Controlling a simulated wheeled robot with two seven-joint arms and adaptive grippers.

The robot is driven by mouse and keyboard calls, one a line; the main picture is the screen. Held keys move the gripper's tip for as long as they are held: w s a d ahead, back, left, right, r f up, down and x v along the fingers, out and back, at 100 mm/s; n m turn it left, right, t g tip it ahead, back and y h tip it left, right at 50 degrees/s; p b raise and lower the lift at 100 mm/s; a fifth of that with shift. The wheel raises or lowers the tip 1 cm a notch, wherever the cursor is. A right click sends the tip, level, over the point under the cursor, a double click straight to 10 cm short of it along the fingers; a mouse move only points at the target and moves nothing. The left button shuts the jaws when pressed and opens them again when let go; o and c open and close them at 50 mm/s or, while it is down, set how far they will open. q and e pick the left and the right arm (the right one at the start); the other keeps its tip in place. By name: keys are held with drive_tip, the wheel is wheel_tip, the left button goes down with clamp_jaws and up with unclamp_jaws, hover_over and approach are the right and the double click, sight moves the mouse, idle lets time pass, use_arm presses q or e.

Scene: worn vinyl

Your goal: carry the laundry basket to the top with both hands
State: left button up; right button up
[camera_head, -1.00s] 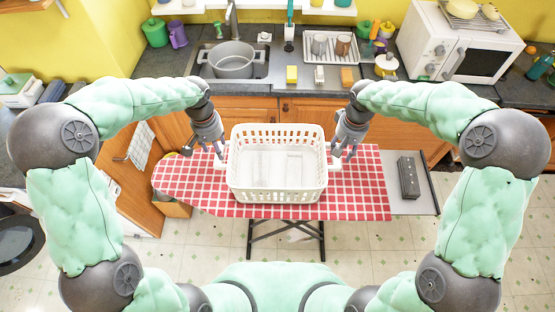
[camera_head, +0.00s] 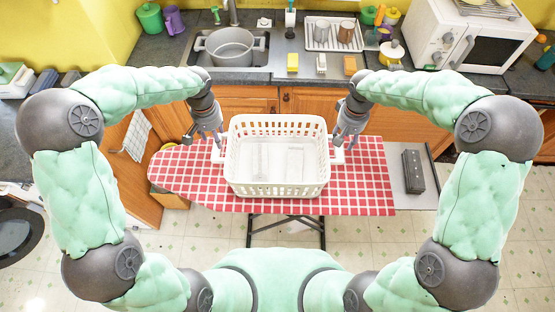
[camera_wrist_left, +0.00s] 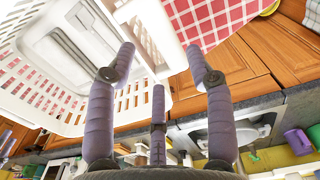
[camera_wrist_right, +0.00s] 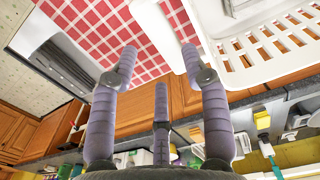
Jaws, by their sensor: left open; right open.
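My left gripper (camera_head: 213,138) is at the left side handle, and my right gripper (camera_head: 346,142) is at the right side handle. In the left wrist view, the open fingers (camera_wrist_left: 160,58) point toward the basket's handle side (camera_wrist_left: 150,45). In the right wrist view, the open fingers (camera_wrist_right: 155,55) have the white handle (camera_wrist_right: 155,35) between them. Neither gripper visibly closes on the basket.
Behind stands a counter with a sink holding a grey pot (camera_head: 230,45), a dish rack with mugs (camera_head: 334,35), sponges, and a white microwave (camera_head: 467,38). A dark grey block (camera_head: 413,172) lies on the board's right end plate. Open floor lies in front.

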sight(341, 149)
use_arm(q)
wheel_tip(341, 149, down, 7)
use_arm(e)
wheel_tip(341, 149, down, 7)
use_arm(q)
clamp_jaws()
use_arm(e)
clamp_jaws()
use_arm(q)
drive_tip(key=shift+w, duration=0.1)
